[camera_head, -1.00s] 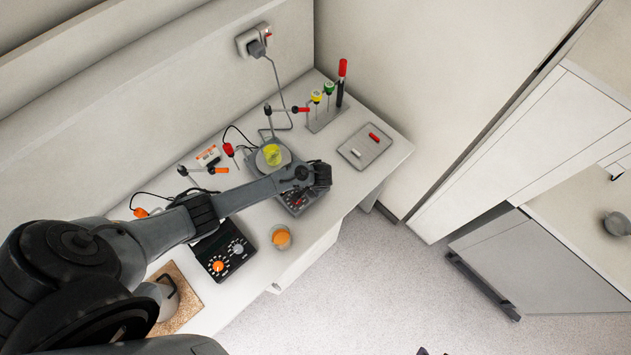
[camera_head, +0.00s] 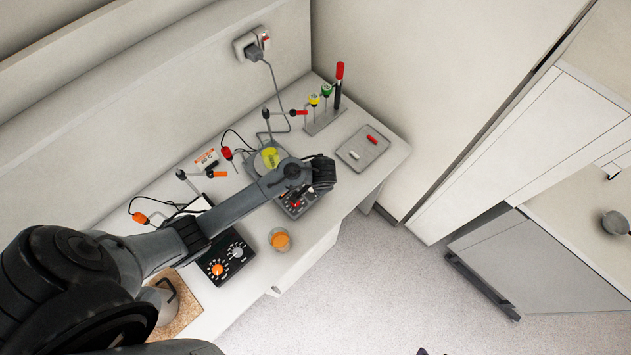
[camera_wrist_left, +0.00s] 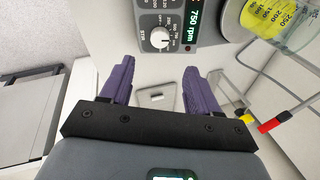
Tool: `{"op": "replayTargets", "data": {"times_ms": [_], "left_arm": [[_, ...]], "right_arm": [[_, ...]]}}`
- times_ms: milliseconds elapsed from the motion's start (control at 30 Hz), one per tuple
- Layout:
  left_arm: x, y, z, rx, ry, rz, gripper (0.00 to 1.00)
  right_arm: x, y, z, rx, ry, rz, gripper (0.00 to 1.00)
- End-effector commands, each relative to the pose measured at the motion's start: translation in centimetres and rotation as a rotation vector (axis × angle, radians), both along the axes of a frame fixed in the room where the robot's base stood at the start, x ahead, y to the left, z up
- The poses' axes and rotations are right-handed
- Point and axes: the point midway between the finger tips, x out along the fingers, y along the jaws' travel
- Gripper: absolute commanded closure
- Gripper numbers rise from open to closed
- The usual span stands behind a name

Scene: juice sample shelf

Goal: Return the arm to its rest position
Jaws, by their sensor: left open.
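My left arm reaches in from the lower left over the bench in the head view. Its gripper (camera_head: 322,172) is above the bench, beside the stirrer (camera_head: 297,203) with the beaker of yellow liquid (camera_head: 270,158); its fingers are hard to make out there. In the left wrist view the two purple fingers of the gripper (camera_wrist_left: 157,82) are apart, with nothing between them. The stirrer panel (camera_wrist_left: 172,28), reading 750 rpm, and the yellow beaker (camera_wrist_left: 272,22) lie beyond the fingertips. My right gripper is not in view.
A grey tray (camera_head: 376,155) with a red and a white piece lies at the bench's right end. A rack (camera_head: 325,121) holds coloured tools behind it. A jar with orange contents (camera_head: 280,240) stands near the front edge. Another black control unit (camera_head: 225,257) sits left of it.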

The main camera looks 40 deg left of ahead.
Motion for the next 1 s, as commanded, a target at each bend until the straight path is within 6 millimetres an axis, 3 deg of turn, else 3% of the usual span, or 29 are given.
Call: {"op": "replayTargets", "data": {"times_ms": [333,467,567,667,733,867,1000], "left_arm": [[-0.1,0.0,-0.2,0.000,0.002,0.000,0.39],[-1.7,-0.1,-1.5,-0.002,0.033,-0.001,0.39],[-4.7,-0.6,-3.8,-0.012,0.086,0.000,0.39],[-9.5,-2.1,-6.3,-0.044,0.148,0.000,0.39],[-13.0,-3.9,-6.9,-0.085,0.164,0.015,0.39],[-18.2,-6.7,-5.3,-0.165,0.149,0.068,0.39],[-21.6,-8.3,-0.4,-0.246,0.085,0.127,0.39]], "right_arm": [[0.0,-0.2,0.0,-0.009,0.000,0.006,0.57],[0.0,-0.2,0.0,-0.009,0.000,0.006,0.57],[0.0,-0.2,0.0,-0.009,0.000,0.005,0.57],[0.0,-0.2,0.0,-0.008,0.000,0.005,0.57],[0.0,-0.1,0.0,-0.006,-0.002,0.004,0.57],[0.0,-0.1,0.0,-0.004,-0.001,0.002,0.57],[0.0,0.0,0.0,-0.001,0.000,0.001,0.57]]}}
